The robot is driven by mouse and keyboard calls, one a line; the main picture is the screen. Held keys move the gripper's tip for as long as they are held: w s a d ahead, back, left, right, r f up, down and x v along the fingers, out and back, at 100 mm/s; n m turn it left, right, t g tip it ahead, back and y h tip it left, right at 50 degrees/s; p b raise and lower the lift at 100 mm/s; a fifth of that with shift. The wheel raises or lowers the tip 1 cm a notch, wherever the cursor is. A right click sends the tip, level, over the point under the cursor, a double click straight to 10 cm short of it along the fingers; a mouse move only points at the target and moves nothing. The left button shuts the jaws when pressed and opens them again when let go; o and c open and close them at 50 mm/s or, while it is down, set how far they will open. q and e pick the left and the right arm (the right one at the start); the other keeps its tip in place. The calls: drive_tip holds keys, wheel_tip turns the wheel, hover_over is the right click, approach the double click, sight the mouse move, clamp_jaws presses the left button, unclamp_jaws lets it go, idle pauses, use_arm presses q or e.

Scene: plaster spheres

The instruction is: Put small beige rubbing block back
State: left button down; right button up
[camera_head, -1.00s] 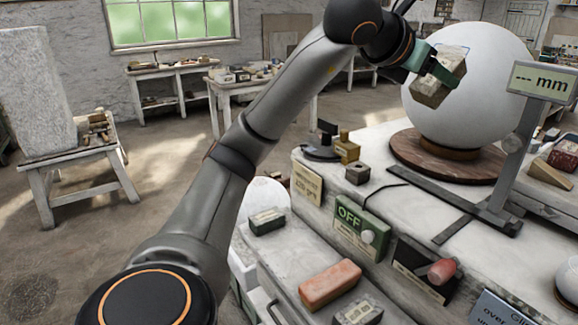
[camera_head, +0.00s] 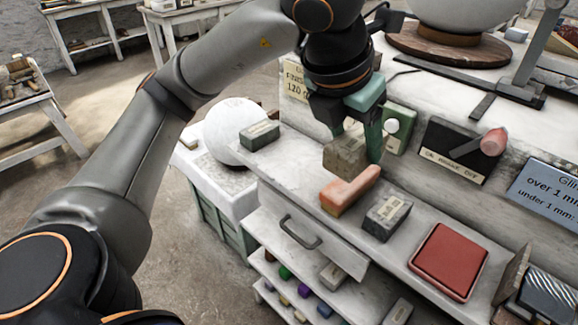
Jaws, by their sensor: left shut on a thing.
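My left gripper (camera_head: 357,139) comes down from above with its green fingers shut on the small beige rubbing block (camera_head: 345,157). The block is a rough grey-beige piece, and the fingers cover part of it. It is at the upper ledge (camera_head: 290,165) of the workbench, just behind the orange-pink block (camera_head: 350,190). I cannot tell whether it touches the ledge. My right gripper is not in view.
A dark green-grey block (camera_head: 260,135) lies left on the ledge, a grey labelled block (camera_head: 387,216) and a red pad (camera_head: 448,260) lie right. A pink knob (camera_head: 493,142) sticks out behind. A white sphere (camera_head: 230,130) stands left. The large sphere (camera_head: 458,12) is at the top.

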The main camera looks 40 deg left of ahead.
use_arm(q)
drive_tip(key=shift+s+a+f+g, duration=0.15)
drive_tip(key=shift+s+a+f, duration=0.05)
drive_tip(key=shift+s+f, duration=0.25)
drive_tip(key=shift+s+a+f+g, duration=0.15)
drive_tip(key=shift+s+f, duration=0.2)
drive_tip(key=shift+s, duration=0.05)
drive_tip(key=shift+a+f, duration=0.25)
drive_tip(key=shift+a, duration=0.05)
drive_tip(key=w+a+f+b, duration=0.1)
drive_tip(key=w+a+f, duration=0.1)
drive_tip(key=a, duration=0.1)
drive_tip(key=w+a+f+b, duration=0.1)
drive_tip(key=w+a+f, duration=0.5)
drive_tip(key=shift+a+b, duration=0.1)
drive_tip(key=shift+b, duration=0.3)
drive_tip(key=shift+w+a+f, duration=0.35)
drive_tip(key=shift+a+f, duration=0.05)
drive_tip(key=shift+f, duration=0.3)
wheel_tip(320, 180, down, 3)
drive_tip(key=shift+a+f, duration=0.1)
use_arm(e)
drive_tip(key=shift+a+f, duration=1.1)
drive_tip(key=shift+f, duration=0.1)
